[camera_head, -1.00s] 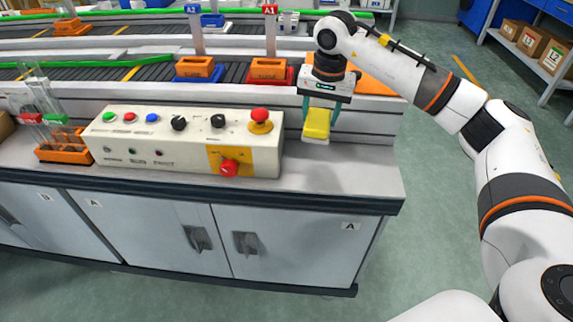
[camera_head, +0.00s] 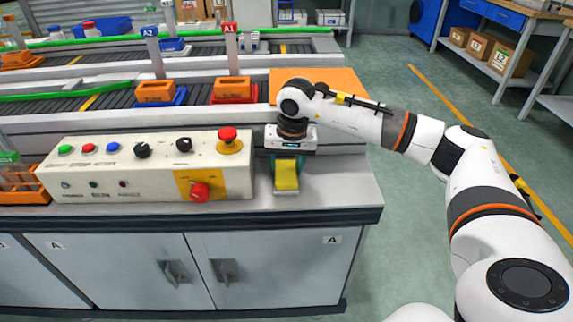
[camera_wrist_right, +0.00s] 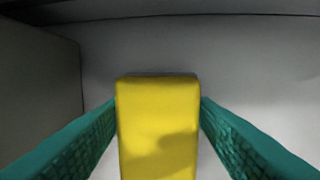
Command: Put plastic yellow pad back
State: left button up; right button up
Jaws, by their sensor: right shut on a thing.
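The yellow pad (camera_head: 286,176) is at the right end of the bench, to the right of the control box. My right gripper (camera_head: 287,172) points down and is shut on the pad. In the right wrist view the pad (camera_wrist_right: 158,128) sits between the two green fingers, which touch its sides. The pad is low, at or just above the grey bench top (camera_head: 330,180); I cannot tell whether it touches. My left gripper is not in view.
The cream control box (camera_head: 120,168), with buttons and a red emergency knob (camera_head: 228,140), stands close to the left of the pad. An orange board (camera_head: 340,84) lies behind. The bench top right of the pad is clear. An orange tube rack (camera_head: 22,188) is at far left.

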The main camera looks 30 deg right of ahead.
aim_at(291, 170)
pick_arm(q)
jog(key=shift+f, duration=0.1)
pick_arm(e)
jog(key=o, duration=0.9)
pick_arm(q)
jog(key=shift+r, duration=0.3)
pick_arm(e)
jog(key=o, duration=0.4)
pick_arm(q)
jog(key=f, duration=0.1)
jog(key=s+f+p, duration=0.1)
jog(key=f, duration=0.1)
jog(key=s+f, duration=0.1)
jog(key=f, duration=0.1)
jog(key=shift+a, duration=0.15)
pick_arm(e)
jog(key=r, duration=0.4)
jog(key=s+r, duration=0.1)
jog(key=r, duration=0.3)
jog(key=s+r, duration=0.1)
jog(key=r, duration=0.3)
